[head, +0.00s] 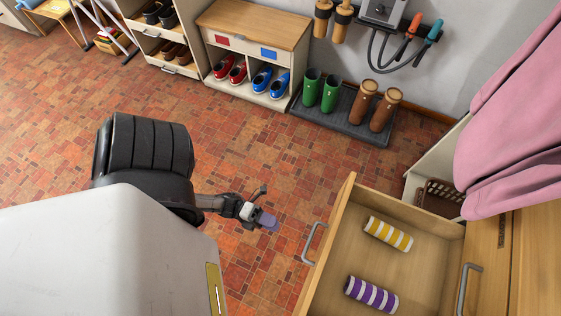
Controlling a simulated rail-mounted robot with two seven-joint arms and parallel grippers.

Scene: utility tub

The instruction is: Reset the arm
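My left arm comes in from the left, and its gripper (265,205) is over the tiled floor, a little left of the open drawer. Its fingers look spread apart, with one dark finger pointing up and a lavender piece at the lower tip. I see nothing clearly held between them. My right gripper is not in view.
The open drawer (345,205) holds a yellow-striped roll (388,234) and a purple-striped roll (371,294). Its metal handle (313,243) faces my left gripper. Boots stand on a dark tray (340,117) at the back, beside a shoe cabinet (258,22). Pink cloth (515,120) hangs at right.

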